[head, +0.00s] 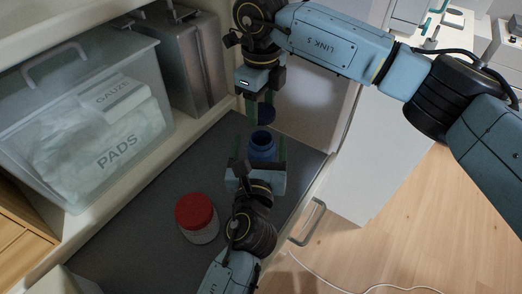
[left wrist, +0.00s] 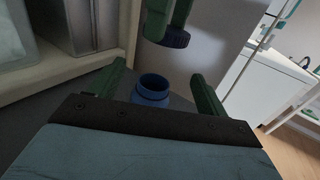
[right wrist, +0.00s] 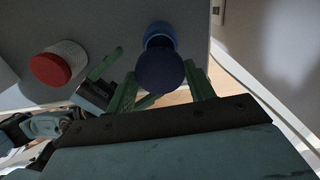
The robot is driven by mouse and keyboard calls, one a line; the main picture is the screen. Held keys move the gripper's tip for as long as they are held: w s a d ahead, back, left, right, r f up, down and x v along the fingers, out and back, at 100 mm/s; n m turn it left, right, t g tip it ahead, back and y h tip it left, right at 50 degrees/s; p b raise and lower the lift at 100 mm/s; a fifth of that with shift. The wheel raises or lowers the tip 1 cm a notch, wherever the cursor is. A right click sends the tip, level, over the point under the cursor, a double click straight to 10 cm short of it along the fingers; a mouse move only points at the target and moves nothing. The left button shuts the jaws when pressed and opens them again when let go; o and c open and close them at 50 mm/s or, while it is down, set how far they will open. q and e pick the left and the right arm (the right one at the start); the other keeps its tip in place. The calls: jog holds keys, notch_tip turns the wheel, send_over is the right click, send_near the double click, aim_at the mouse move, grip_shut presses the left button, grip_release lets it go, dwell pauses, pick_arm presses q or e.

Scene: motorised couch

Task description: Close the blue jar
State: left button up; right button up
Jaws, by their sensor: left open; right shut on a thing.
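The blue jar (head: 262,146) stands upright and uncovered on the dark grey surface; its open mouth also shows in the left wrist view (left wrist: 153,84). My left gripper (head: 262,157) is open, with its green fingers on either side of the jar and a visible gap to it. My right gripper (head: 258,108) is above, shut on a dark blue lid (head: 267,116). The lid hangs over the jar, apart from it, and covers part of it in the right wrist view (right wrist: 160,72). The lid also shows in the left wrist view (left wrist: 174,39).
A white jar with a red lid (head: 196,215) stands left of my left arm. A clear bin of pads and gauze (head: 150,60) and a metal case (head: 190,70) stand at the back left. A drawer handle (head: 310,222) is at the right edge.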

pick_arm(q)
jog(key=shift+o, duration=0.9)
jog(key=shift+f, duration=0.4)
send_near(262, 138)
jog(key=shift+w+f, duration=0.1)
jog(key=shift+w, duration=0.25)
jog(key=w, duration=0.7)
jog(key=shift+w+d, duration=0.25)
jog(key=shift+d, duration=0.1)
jog(key=c, duration=1.5)
jog(key=shift+o, duration=0.2)
pick_arm(e)
jog(key=shift+f, duration=2.5)
jog(key=shift+f, duration=0.9)
